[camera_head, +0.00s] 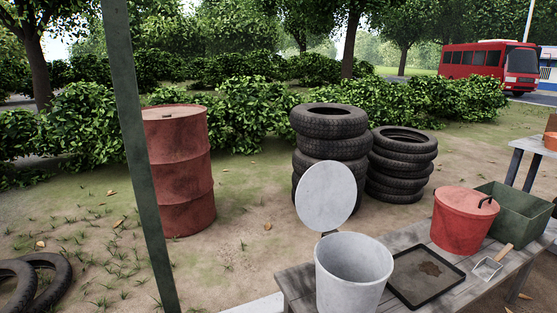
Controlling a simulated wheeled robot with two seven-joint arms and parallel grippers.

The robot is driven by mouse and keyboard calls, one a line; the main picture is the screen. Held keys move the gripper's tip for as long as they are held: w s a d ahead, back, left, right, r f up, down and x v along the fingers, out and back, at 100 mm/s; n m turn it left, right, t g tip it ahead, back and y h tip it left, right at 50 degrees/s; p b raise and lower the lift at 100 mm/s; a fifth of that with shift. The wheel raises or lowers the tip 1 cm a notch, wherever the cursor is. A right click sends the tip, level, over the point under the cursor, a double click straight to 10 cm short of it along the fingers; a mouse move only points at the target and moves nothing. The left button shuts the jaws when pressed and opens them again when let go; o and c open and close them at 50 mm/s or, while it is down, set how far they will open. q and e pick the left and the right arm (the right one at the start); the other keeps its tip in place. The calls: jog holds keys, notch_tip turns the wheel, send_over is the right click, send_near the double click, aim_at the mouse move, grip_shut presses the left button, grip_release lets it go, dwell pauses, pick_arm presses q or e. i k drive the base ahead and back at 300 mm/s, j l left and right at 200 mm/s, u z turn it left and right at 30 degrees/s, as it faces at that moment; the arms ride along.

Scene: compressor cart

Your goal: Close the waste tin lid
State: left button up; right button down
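A light grey tin (352,275) stands upright near the front left of the wooden bench. Its round grey lid (325,195) stands raised at the tin's back left rim, joined by a small dark hinge, so the tin's mouth is open. The inside that shows looks empty; its bottom is hidden. A red tin (461,226) stands to the right with a red lid (466,201) lying shut on top and a dark handle on it. Neither of my grippers is in view.
A dark shallow tray (426,278) with a brown stain lies between the tins. A small scoop (487,267) and a green bin (512,215) are at the right. Stacked tyres (331,136) stand behind. A green post (138,150) rises at left, before a red barrel (180,172).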

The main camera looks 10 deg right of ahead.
aim_at(325, 197)
jog(key=i+l+u, duration=0.1)
jog(key=l+u, duration=0.4)
jog(key=l, duration=0.2)
jog(key=l+u, duration=0.45)
jog(key=l, duration=0.25)
jog(key=k+l+u, duration=0.15)
jog(key=l+u, duration=0.35)
jog(key=l, duration=0.2)
